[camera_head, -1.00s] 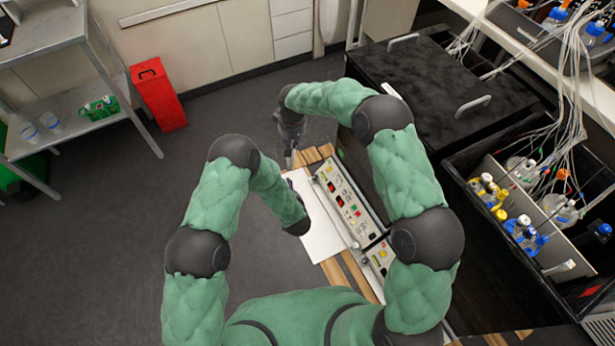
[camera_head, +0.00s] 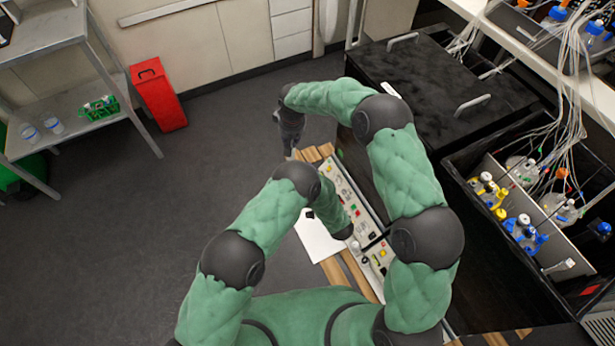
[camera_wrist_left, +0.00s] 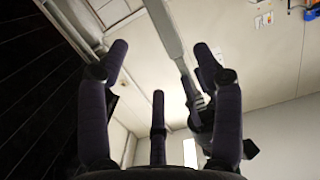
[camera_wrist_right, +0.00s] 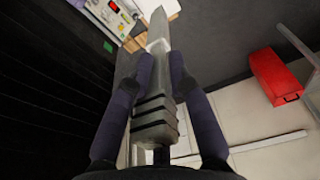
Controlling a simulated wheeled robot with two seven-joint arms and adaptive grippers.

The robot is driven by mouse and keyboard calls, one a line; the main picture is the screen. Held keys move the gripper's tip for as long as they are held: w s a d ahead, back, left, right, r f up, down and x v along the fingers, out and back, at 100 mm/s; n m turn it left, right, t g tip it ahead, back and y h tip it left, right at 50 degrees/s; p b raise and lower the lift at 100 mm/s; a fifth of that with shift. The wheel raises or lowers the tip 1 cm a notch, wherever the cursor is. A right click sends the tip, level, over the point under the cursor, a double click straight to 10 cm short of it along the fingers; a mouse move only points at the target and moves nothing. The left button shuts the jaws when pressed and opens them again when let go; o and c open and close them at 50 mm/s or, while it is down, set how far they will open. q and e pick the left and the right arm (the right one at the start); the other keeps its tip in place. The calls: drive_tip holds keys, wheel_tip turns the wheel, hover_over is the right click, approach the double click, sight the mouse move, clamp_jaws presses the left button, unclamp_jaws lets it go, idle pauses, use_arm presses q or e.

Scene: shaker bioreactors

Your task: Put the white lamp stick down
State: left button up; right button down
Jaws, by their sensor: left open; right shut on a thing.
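The white lamp stick (camera_wrist_right: 154,105), pale grey with dark ridges at its near end, lies between the fingers of my right gripper (camera_wrist_right: 161,60) in the right wrist view. The right gripper is shut on it. In the head view my right gripper (camera_head: 290,145) is a dark shape beyond the far end of the wooden table, and the stick is too small to make out there. My left gripper (camera_wrist_left: 160,55) has its fingers spread in the left wrist view and appears empty. In the head view the left hand is mostly hidden behind its own arm.
A white panel (camera_head: 315,240) and a control unit (camera_head: 346,195) with buttons lie on the wooden table (camera_head: 357,272). A black box (camera_head: 440,75) and a bin of tubed bottles stand on the right. A red bin (camera_head: 158,95) stands on the floor at left. The floor between is clear.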

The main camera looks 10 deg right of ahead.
sight(293, 156)
use_arm(q)
drive_tip(key=x, duration=1.1)
drive_tip(key=shift+w+a, duration=0.1)
drive_tip(key=shift+w, duration=0.2)
